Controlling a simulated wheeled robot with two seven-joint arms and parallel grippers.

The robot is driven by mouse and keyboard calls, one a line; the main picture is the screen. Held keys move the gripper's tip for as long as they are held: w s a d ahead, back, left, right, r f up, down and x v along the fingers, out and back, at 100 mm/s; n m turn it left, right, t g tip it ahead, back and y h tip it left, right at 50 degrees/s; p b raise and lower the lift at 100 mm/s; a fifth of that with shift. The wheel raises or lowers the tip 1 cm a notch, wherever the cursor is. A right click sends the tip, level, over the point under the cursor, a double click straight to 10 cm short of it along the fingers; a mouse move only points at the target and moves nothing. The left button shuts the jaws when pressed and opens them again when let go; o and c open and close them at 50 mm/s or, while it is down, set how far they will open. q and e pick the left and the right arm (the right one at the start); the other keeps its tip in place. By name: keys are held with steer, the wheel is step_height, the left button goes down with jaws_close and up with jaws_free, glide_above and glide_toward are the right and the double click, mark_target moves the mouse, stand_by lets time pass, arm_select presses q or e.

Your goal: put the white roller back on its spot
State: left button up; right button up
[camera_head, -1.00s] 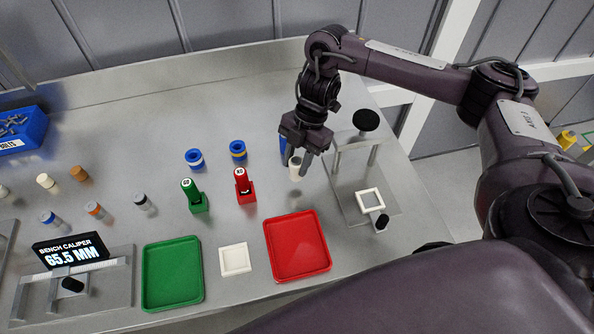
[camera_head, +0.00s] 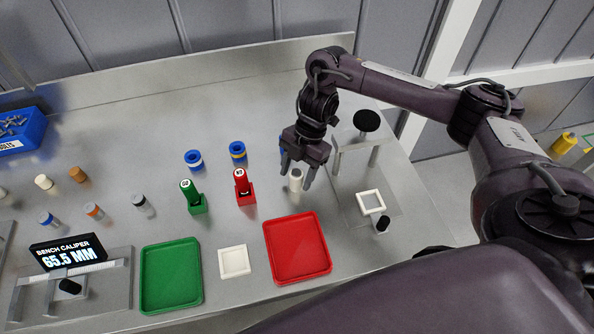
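The white roller (camera_head: 296,181) stands upright on the steel bench, above the red tray in the picture. My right gripper (camera_head: 299,181) is over it, pointing down, with its fingers spread apart on either side of the roller. I cannot tell whether a finger touches it. Another cream-coloured roller (camera_head: 43,181) stands far left among other small cylinders. A flat white square pad (camera_head: 221,263) lies between the two trays. A white square frame (camera_head: 360,205) lies on the gauge plate at right. My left gripper is out of view.
A red tray (camera_head: 328,268) and green tray (camera_head: 145,285) lie at the front. Red (camera_head: 242,185) and green (camera_head: 190,195) stamps stand left of the gripper. A gauge stand (camera_head: 350,144) with a black knob is close on the right. A bench caliper display (camera_head: 68,253) reads 65.5 MM.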

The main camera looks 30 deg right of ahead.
steer(key=shift+r, duration=0.2)
steer(key=p+v, duration=0.1)
steer(key=v, duration=1.1)
steer(key=shift+p, duration=0.4)
steer(key=shift+f, duration=0.1)
